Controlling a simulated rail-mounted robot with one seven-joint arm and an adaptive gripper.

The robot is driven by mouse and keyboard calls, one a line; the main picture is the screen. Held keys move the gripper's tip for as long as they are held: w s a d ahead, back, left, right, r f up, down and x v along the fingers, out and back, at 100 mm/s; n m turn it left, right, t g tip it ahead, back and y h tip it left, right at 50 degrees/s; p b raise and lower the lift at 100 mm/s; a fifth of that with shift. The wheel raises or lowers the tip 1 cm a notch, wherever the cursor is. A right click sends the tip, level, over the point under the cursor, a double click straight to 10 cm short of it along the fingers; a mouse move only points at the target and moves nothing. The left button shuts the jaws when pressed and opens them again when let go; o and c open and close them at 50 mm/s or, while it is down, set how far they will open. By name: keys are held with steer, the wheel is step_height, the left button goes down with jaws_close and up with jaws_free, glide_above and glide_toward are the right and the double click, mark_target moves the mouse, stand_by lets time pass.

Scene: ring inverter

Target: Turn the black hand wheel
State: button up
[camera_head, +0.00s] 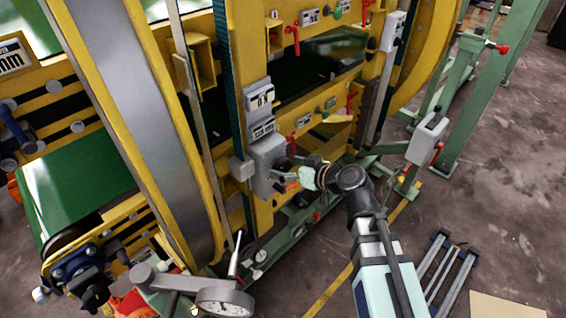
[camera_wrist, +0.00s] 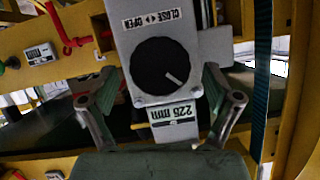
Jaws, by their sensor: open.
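The black hand wheel (camera_wrist: 160,66) is a round black disc with a pale pointer mark on a grey box (camera_wrist: 128,38), in the middle of the wrist view. A CLOSE/OPEN label sits beside it, upside down in that view. My gripper (camera_wrist: 160,76) is open, with one finger to the left and one to the right of the wheel. I cannot tell whether either finger touches it. In the camera_head view my gripper (camera_head: 287,180) is at the grey box (camera_head: 266,158) on the yellow frame, and the wheel cannot be made out there.
A plate with the marking 225 (camera_wrist: 172,114) is just below the wheel. Red levers (camera_head: 293,145) stick out of the yellow frame (camera_head: 262,215). A green stand (camera_head: 460,110) is at the right. A dial gauge (camera_head: 225,302) is at the front. The floor at the right is mostly free.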

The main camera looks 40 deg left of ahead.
steer(key=shift+x, duration=0.95)
steer(key=c, duration=1.1)
steer(key=shift+c, duration=0.2)
steer(key=shift+f+b, duration=0.1)
steer(key=shift+b, duration=0.3)
